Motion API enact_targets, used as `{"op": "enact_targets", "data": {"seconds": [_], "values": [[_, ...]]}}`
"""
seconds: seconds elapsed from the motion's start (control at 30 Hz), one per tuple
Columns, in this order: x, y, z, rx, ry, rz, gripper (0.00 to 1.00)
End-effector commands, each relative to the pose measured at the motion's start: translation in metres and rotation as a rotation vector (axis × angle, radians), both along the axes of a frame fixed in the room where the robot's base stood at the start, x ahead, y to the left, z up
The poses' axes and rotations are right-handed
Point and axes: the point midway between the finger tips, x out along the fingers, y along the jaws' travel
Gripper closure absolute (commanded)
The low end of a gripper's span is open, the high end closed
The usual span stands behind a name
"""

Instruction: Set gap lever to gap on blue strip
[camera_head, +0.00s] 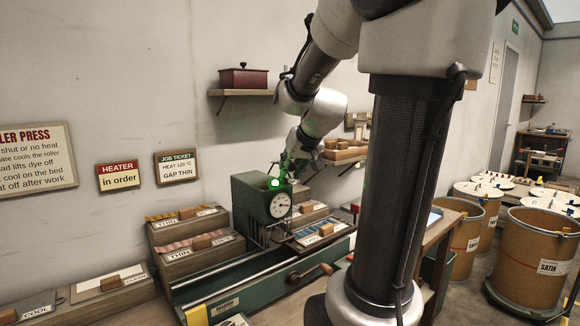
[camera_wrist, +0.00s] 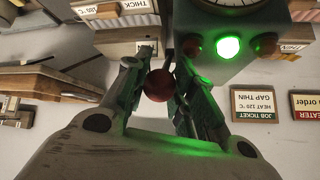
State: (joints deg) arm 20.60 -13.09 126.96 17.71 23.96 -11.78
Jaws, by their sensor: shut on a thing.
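A red ball knob (camera_wrist: 158,85) sits between the fingers of my gripper (camera_wrist: 160,62) in the wrist view; I take it for the gap lever's knob. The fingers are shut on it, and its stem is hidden. In the head view my gripper (camera_head: 288,164) is at the top of the green press head (camera_head: 250,197), above its lit green lamp (camera_head: 274,183) and dial (camera_head: 281,205). The knob cannot be made out there. The job ticket (camera_head: 177,167) reads heat 120 °C, gap thin.
Wooden blocks with striped ends (camera_head: 188,216) stand left of the press. A shelf with a red box (camera_head: 243,78) hangs above. The green bed (camera_head: 260,277) has a crank (camera_head: 309,274) in front. Large drums (camera_head: 535,255) stand at right.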

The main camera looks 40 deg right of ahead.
Motion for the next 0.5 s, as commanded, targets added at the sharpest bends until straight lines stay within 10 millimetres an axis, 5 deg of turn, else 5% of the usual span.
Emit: {"op": "enact_targets", "data": {"seconds": [0.27,0.3,0.4,0.5], "values": [[-0.0009,0.0001,-0.002,0.002,0.005,-0.001,1.0],[-0.0009,0.0001,-0.0019,0.002,0.005,-0.001,0.69],[-0.0006,0.0,-0.0015,0.002,0.004,0.0,0.51],[-0.0004,0.0,-0.001,0.002,0.003,0.0,0.5]]}}
